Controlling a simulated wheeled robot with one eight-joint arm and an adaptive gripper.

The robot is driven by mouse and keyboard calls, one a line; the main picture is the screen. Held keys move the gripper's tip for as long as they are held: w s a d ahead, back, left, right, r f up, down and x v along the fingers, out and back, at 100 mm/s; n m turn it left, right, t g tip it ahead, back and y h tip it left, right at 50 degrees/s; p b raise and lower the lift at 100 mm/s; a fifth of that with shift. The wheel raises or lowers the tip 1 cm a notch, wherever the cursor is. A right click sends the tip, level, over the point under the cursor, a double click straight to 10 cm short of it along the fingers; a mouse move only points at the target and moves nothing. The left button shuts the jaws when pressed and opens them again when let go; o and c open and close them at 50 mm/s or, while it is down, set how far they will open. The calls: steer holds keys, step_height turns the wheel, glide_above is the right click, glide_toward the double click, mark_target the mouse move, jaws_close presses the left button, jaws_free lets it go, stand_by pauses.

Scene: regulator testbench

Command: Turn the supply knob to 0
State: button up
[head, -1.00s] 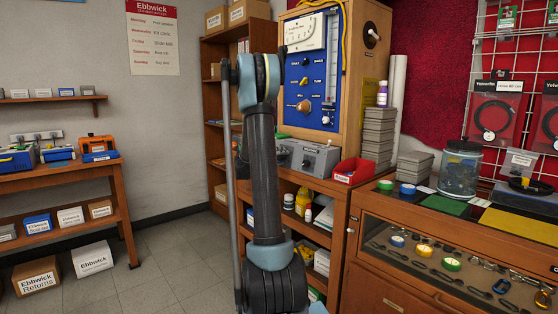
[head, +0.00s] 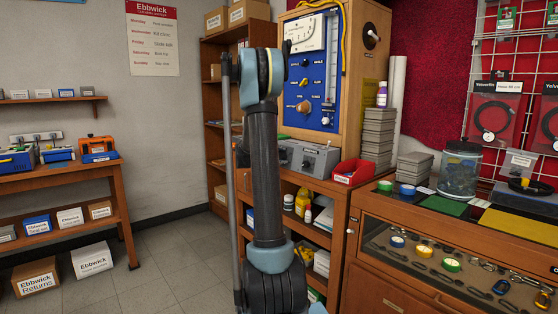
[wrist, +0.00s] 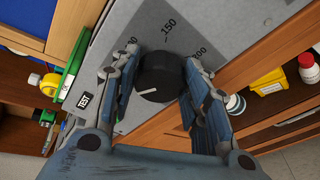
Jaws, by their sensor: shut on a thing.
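The supply knob (wrist: 158,78) is black and round, with a white pointer line, on a sloping grey panel (wrist: 125,20) in the wrist view. The pointer line lies toward the lower left of the picture. A dark scale behind the knob shows 150 and partly hidden numbers on either side. My gripper (wrist: 162,72) has one finger on each side of the knob and is shut on it. In the head view, grey supply boxes (head: 315,160) stand on the shelf behind my arm, which hides my gripper and the knob.
A green item with a yellow knob (wrist: 60,82) and a TEST label (wrist: 82,101) are left of the gripper in the wrist view. In the head view, a red bin (head: 352,173) stands right of the grey boxes, below the blue test panel (head: 308,85).

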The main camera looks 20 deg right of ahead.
steer(key=n, duration=0.2)
steer(key=n+g, duration=0.1)
steer(key=n, duration=0.2)
steer(key=shift+w+a+n, duration=0.15)
steer(key=shift+n, duration=0.15)
steer(key=n+g, duration=0.1)
steer(key=n, duration=0.3)
steer(key=shift+n+g, duration=0.3)
steer(key=shift+g, duration=0.1)
steer(key=o, duration=1.1)
steer(key=v, duration=1.1)
steer(key=shift+a+r, duration=0.2)
steer(key=shift+a, duration=0.15)
